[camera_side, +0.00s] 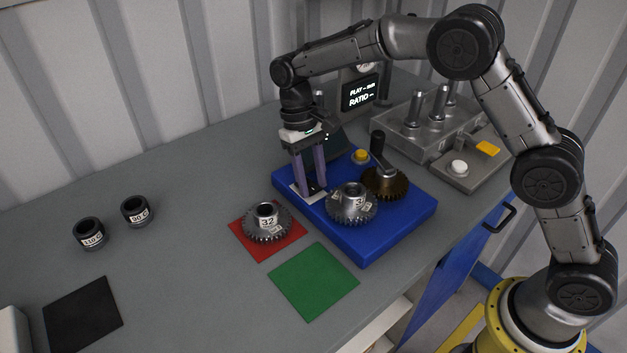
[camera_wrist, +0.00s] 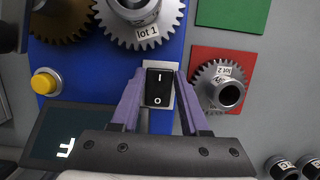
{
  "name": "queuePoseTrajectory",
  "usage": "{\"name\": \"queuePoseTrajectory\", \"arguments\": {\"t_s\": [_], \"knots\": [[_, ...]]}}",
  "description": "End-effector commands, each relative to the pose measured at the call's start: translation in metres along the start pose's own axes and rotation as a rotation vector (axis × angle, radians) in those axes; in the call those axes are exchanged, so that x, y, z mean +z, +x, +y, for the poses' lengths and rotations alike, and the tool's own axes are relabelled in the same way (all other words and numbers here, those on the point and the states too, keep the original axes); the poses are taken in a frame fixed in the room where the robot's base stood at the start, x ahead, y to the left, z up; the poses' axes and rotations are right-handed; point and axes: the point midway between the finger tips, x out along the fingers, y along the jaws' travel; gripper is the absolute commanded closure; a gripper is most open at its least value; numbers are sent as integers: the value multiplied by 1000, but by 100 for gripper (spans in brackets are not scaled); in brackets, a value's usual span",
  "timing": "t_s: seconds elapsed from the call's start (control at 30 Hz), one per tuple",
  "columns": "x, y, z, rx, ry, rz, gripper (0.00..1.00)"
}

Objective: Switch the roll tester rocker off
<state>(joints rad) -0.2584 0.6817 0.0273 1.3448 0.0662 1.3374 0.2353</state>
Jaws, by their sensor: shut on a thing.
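The black rocker switch (camera_wrist: 159,87) sits on a pale plate at the edge of the blue base (camera_wrist: 165,50), with I at its far end and O at its near end in the wrist view. I cannot tell which end is pressed down. My gripper (camera_wrist: 160,76) has its two purple fingers on either side of the rocker, shut on it. In the side view my gripper (camera_side: 310,188) points down at the base's left corner. The fingers partly hide the rocker (camera_side: 313,187) there.
A steel gear (camera_side: 351,204) and a bronze gear with a crank (camera_side: 386,184) stand on the base, near a yellow button (camera_wrist: 45,82). Another gear (camera_side: 267,223) sits on a red mat (camera_side: 285,250). A green mat (camera_side: 313,281) is empty. A lit display (camera_side: 361,93) stands behind.

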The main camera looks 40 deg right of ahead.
Motion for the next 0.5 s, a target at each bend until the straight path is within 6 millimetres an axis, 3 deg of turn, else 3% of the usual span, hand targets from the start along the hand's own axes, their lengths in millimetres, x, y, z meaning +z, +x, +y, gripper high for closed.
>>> {"name": "queuePoseTrajectory", "arguments": {"t_s": [0.5], "knots": [[-2, -2, 0, -2, 0, -71, 100]]}}
